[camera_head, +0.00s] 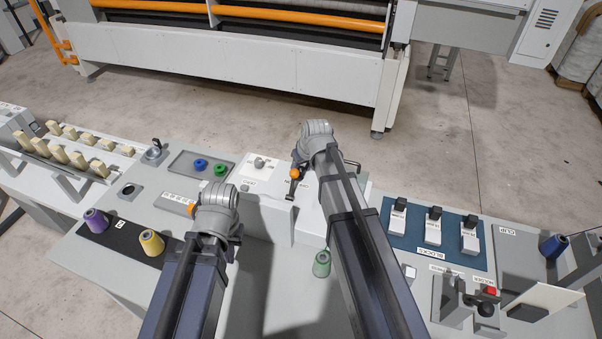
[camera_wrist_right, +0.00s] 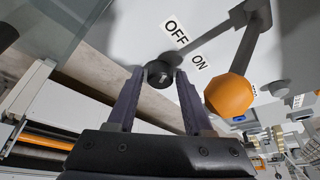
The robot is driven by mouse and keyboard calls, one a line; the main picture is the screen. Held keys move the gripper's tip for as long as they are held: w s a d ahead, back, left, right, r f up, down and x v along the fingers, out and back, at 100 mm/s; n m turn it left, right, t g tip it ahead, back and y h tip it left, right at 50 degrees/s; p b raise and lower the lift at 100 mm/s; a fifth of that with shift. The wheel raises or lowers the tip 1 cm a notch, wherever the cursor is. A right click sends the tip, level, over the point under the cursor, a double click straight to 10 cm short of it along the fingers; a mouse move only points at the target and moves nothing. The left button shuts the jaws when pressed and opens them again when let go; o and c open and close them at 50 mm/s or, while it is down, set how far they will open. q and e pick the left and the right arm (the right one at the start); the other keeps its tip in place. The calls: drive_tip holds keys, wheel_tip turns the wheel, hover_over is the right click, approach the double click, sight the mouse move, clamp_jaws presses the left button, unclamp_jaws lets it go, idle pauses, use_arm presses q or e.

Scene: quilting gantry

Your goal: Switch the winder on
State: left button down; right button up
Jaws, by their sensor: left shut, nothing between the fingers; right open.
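A round black rotary knob (camera_wrist_right: 158,72) with a small white mark sits on the pale panel in the right wrist view, beside an OFF label (camera_wrist_right: 175,31) and an ON label (camera_wrist_right: 200,62). I cannot tell which label it points at. My right gripper (camera_wrist_right: 157,82) is open, with one finger on each side of the knob; I cannot tell whether they touch it. In the head view my right wrist hides the knob. My left gripper (camera_head: 217,200) is shut and empty over the left part of the bench, its fingertips mostly hidden by the wrist.
An orange ball (camera_wrist_right: 232,95) on a crank lever is close to the right finger; it also shows in the head view (camera_head: 295,174). A green spool (camera_head: 321,264) stands beside my right arm. A blue board (camera_head: 385,233) with several switch blocks lies to the right.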

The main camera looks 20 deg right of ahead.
drive_tip(key=shift+c, duration=0.3)
clamp_jaws()
